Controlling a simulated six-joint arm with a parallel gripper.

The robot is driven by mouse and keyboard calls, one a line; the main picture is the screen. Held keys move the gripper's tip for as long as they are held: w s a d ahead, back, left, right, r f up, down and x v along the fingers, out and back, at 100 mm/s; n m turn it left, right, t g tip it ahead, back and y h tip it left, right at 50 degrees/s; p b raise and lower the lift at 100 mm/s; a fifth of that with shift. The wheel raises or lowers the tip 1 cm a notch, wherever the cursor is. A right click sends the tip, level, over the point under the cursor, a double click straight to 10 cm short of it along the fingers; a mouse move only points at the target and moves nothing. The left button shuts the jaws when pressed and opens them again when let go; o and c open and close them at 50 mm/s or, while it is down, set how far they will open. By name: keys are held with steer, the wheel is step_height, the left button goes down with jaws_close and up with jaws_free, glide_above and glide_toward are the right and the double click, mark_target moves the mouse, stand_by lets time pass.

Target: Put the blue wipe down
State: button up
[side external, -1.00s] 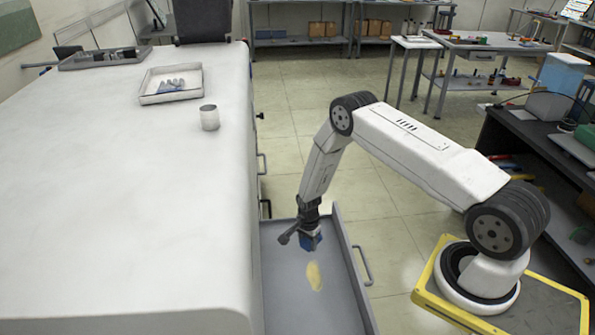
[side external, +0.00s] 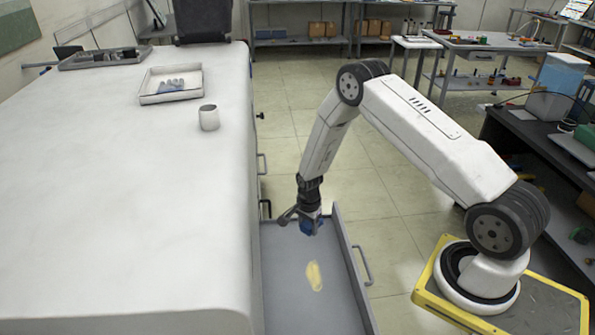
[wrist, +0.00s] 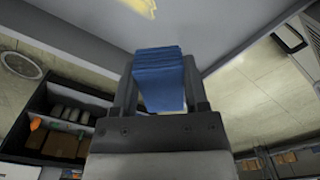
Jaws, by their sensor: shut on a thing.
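My gripper (side external: 310,226) is over the far end of the open grey drawer (side external: 294,268). It is shut on the blue wipe (side external: 312,222), a folded blue block that hangs below the fingers. In the wrist view, the wipe (wrist: 160,78) sits between the two fingers of the gripper (wrist: 164,85). A yellow smear (side external: 314,276) lies on the drawer floor, nearer the camera than the wipe. The smear also shows at the top of the wrist view (wrist: 142,8). The wipe appears clear of the drawer floor, but the exact gap is hard to tell.
The white worktop (side external: 120,200) stands left of the drawer. It carries a metal cup (side external: 209,118), a white tray (side external: 171,84) with small items and a dark tray (side external: 105,58) at the back. The drawer's handle (side external: 364,266) is on its right side. The drawer floor around the smear is clear.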

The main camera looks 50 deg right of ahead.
step_height(320, 180, up, 53)
steer(key=s+a+n, duration=0.4)
steer(key=a+n, duration=0.1)
steer(key=a, duration=0.7)
steer(key=s+a+n, duration=0.4)
steer(key=a+n, duration=0.1)
steer(key=a, duration=0.7)
steer(key=f, duration=0.4)
steer(key=shift+w+d+f, duration=0.2)
steer(key=shift+w+d, duration=0.1)
steer(key=w+a+f, duration=0.1)
steer(key=w+f, duration=0.2)
steer(key=w, duration=0.1)
steer(key=w+a+f, duration=0.1)
steer(key=w+f, duration=0.2)
steer(key=w, duration=0.1)
steer(key=w+f, duration=0.2)
steer(key=w, duration=0.2)
steer(key=shift+w+a+f, duration=0.3)
steer(key=shift+a+f, duration=0.1)
steer(key=shift+w+f, duration=0.25)
steer(key=shift+w, duration=0.05)
